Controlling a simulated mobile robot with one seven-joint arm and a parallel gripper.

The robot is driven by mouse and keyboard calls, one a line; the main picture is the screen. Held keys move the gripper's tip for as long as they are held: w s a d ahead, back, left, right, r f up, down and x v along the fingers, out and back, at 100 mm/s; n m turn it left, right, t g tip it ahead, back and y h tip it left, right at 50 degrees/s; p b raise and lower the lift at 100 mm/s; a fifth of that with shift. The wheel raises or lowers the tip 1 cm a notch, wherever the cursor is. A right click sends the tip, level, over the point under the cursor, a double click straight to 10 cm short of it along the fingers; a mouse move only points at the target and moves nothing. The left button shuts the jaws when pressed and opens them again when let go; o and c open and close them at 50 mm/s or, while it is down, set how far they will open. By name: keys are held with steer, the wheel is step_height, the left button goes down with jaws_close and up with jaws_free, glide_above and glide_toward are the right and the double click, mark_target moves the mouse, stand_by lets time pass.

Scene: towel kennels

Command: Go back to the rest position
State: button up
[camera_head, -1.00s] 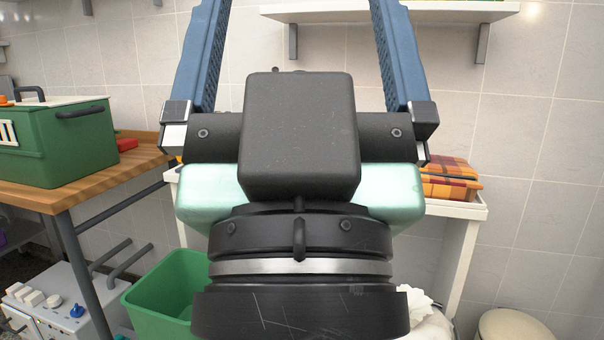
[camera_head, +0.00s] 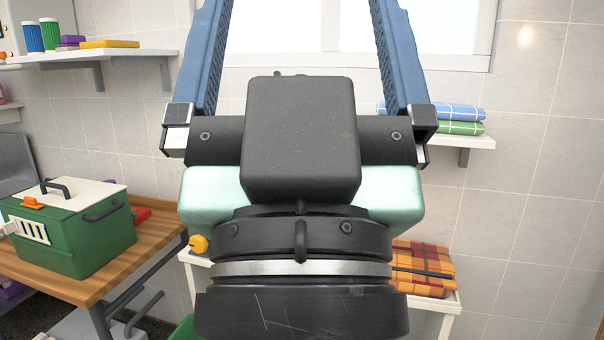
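My gripper (camera_head: 300,20) fills the middle of the head view, pointing up and away. Its two blue fingers stand wide apart, with nothing seen between them but wall and window. The fingertips run out of the top of the picture. My gripper is clear of the furniture as far as the view shows. The wrist hides the middle of the white table (camera_head: 446,302) behind it.
A green pet carrier (camera_head: 75,238) stands on a wooden table (camera_head: 150,240) at left. Folded plaid cloth (camera_head: 422,268) lies on the white table. Folded blue (camera_head: 455,111) and green towels lie on a wall shelf (camera_head: 478,142). Another shelf (camera_head: 90,56) is at upper left.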

step_height(320, 180, up, 4)
steer(key=shift+f+p, duration=0.1)
steer(key=shift+p, duration=0.95)
